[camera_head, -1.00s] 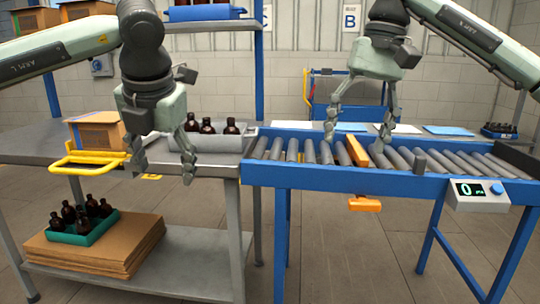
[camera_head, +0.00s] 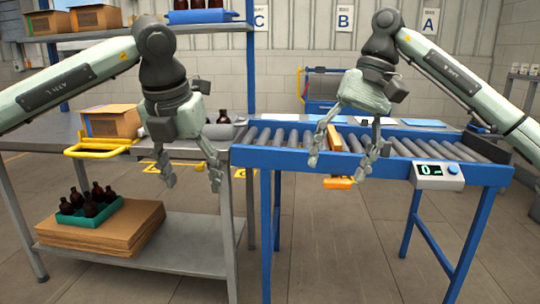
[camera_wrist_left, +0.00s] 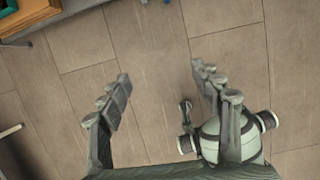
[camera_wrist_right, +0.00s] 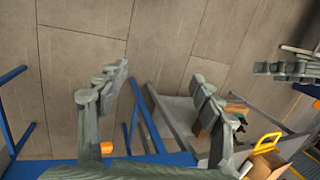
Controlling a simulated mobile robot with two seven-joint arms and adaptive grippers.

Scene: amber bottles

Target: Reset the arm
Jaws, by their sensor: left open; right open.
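My left gripper (camera_head: 192,184) hangs open in front of the grey metal bench, pointing down. In the left wrist view my left gripper (camera_wrist_left: 158,85) has its fingers apart with only floor between them. My right gripper (camera_head: 337,170) hangs open in front of the blue roller conveyor (camera_head: 290,158). In the right wrist view my right gripper (camera_wrist_right: 162,80) is open and empty, over floor and part of the bench. Dark bottles stand in the grey tray (camera_head: 218,132) on the bench, partly hidden behind my left arm.
A teal crate (camera_head: 92,214) of amber bottles sits on flat cardboard (camera_head: 105,235) on the lower shelf. A cardboard box (camera_head: 110,121) and a yellow handle (camera_head: 98,147) are on the bench. The floor in front is clear.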

